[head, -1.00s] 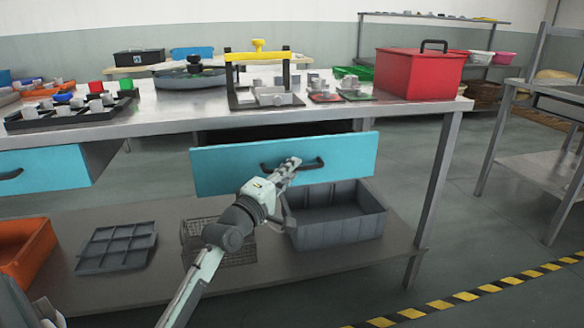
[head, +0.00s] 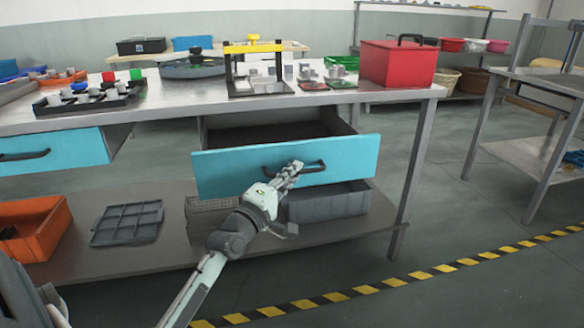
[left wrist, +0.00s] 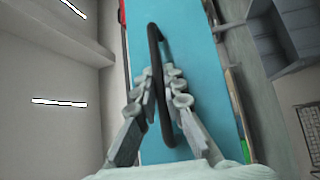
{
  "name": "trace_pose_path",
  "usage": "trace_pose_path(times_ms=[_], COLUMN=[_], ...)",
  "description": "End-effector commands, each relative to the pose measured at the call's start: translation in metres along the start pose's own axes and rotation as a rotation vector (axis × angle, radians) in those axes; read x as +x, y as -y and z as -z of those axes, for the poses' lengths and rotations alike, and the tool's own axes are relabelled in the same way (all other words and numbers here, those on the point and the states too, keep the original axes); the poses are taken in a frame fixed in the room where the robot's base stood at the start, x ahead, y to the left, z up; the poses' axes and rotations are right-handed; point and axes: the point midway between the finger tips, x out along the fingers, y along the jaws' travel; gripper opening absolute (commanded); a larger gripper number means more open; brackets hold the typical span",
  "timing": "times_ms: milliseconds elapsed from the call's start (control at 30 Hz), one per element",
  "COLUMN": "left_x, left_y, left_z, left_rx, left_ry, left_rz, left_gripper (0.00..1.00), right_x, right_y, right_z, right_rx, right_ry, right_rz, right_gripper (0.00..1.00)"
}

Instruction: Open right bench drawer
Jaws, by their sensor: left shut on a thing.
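The right bench drawer (head: 230,172) has a blue front and stands pulled out from under the bench top in the head view; its dark inside shows behind the front. Its black handle (head: 313,167) is on the middle of the front. My left gripper (head: 292,170) is shut on this handle. In the left wrist view the fingers of my left gripper (left wrist: 161,95) lie on both sides of the black handle (left wrist: 154,45), against the blue drawer front (left wrist: 192,50). My right gripper is not in view.
The left bench drawer (head: 70,150) also stands partly out. A grey bin (head: 335,203), a grey divided tray (head: 127,222) and an orange bin (head: 35,225) stand on the lower shelf. A red box (head: 397,65) stands on the bench top. Open floor lies in front.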

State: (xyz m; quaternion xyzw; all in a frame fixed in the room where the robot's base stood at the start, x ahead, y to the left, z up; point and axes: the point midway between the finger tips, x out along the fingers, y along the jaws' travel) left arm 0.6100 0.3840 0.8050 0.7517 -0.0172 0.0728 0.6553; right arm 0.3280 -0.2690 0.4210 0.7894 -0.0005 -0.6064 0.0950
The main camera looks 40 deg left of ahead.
Motion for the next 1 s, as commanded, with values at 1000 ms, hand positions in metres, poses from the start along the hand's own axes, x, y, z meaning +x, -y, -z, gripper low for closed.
trace_pose_path(times_ms=[1000], left_x=[-0.0024], left_y=[-0.0009], left_z=[-0.0024], left_rx=[0.0], left_ry=[0.0], left_rz=[-0.001], left_gripper=[0.31], right_x=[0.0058], right_y=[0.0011], right_z=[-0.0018], right_rx=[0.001], right_ry=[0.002], right_rz=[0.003], right_gripper=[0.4])
